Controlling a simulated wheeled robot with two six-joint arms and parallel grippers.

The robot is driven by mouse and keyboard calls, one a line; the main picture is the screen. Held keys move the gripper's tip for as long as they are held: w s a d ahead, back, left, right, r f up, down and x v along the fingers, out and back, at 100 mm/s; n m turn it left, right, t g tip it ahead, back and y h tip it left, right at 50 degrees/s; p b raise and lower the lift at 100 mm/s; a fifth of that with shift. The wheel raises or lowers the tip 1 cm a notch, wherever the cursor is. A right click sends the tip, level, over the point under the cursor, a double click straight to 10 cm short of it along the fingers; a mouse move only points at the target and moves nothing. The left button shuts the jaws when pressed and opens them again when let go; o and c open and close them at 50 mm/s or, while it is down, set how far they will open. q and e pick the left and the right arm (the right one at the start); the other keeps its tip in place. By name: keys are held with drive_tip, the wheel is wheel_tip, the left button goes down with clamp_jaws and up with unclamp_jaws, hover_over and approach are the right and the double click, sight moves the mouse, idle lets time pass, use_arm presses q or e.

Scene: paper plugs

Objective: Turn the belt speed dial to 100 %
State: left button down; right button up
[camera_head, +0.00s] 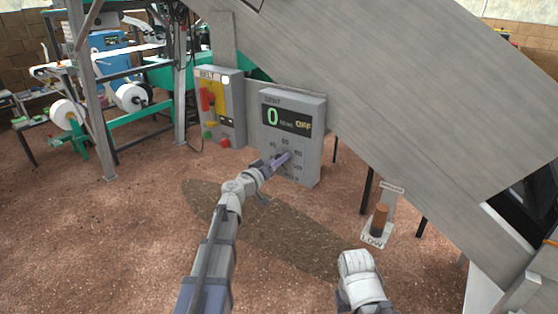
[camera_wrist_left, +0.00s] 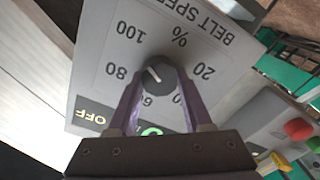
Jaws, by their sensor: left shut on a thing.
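The belt speed dial (camera_wrist_left: 160,77) is a dark round knob on the grey control box (camera_head: 310,150). Printed numbers ring it, and its white mark lies on its left side in the left wrist view, toward the gap between 80 and 100. My left gripper (camera_head: 283,160) is shut on the dial, with one purple finger on each side of it. In the head view the gripper hides most of the dial. The box's display (camera_head: 285,119) reads 0 and OFF. My right arm shows at the bottom of the head view, but its fingers do not show.
A grey BELT box (camera_head: 228,105) with a red handle, yellow plate and buttons stands left of the control box. Open brown floor lies in front.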

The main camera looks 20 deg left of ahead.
use_arm(q)
drive_tip(key=shift+d+m, duration=0.1)
drive_tip(key=shift+m, duration=0.3)
drive_tip(key=shift+c, duration=1.6)
unclamp_jaws()
drive_tip(key=shift+s, duration=0.15)
drive_tip(key=v, duration=0.7)
drive_tip(key=shift+s+a, duration=0.2)
drive_tip(key=shift+s, duration=0.05)
